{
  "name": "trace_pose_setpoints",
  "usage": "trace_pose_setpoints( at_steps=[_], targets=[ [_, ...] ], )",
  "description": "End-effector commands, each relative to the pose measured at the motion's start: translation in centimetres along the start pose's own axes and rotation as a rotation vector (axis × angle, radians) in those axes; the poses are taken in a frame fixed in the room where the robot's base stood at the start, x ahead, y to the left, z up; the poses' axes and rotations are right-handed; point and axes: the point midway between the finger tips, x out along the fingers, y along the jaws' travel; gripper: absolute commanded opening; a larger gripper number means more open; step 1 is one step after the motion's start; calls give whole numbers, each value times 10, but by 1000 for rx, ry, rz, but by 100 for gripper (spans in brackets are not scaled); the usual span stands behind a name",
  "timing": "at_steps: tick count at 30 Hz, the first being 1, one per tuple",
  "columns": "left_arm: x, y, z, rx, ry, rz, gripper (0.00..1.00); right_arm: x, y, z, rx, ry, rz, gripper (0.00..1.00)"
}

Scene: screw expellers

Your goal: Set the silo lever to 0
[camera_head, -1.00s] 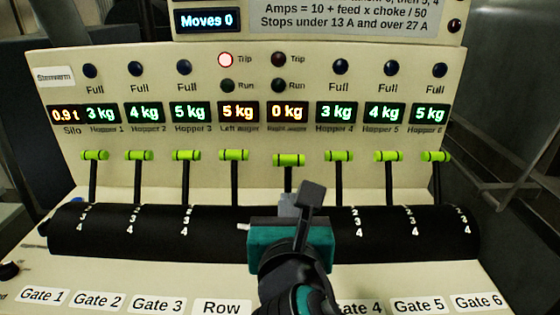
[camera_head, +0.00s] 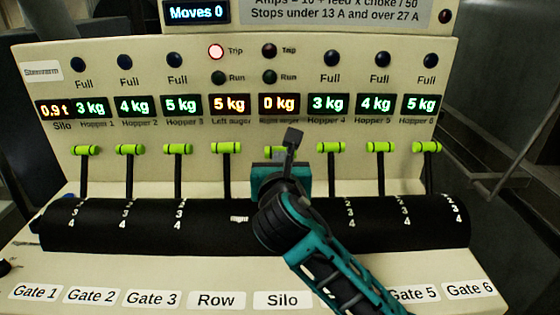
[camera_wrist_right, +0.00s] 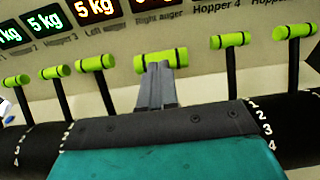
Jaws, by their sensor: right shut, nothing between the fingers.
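The silo lever stands fifth from the left, in line with the Silo label (camera_head: 282,300). In the head view my right gripper (camera_head: 281,170) covers nearly all of it. In the right wrist view its green handle (camera_wrist_right: 160,60) shows just beyond the fingertips, and its stem is hidden behind the fingers. My right gripper (camera_wrist_right: 158,75) is shut with nothing between its fingers. Its tips are at or just below the handle; I cannot tell whether they touch it. The lever's scale numbers are hidden. My left gripper is not in view.
Similar green-handled levers stand close on both sides, the Row lever (camera_head: 227,148) to the left and another lever (camera_head: 329,147) to the right. The black curved drum (camera_head: 130,235) runs below them. The display panel (camera_head: 335,104) rises behind.

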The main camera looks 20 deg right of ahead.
Motion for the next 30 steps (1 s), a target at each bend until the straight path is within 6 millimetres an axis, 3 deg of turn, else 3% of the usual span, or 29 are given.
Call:
trace_pose_setpoints(
  at_steps=[11, 24, 30],
  targets=[
    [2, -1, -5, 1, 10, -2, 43, 3, 0, 1, 1, 11, -1, 0],
    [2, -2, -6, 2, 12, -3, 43, 63, -1, 3, -2, 316, -4, 0],
    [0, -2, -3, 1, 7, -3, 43, 79, -1, -5, -3, 362, -2, 0]
  ],
)
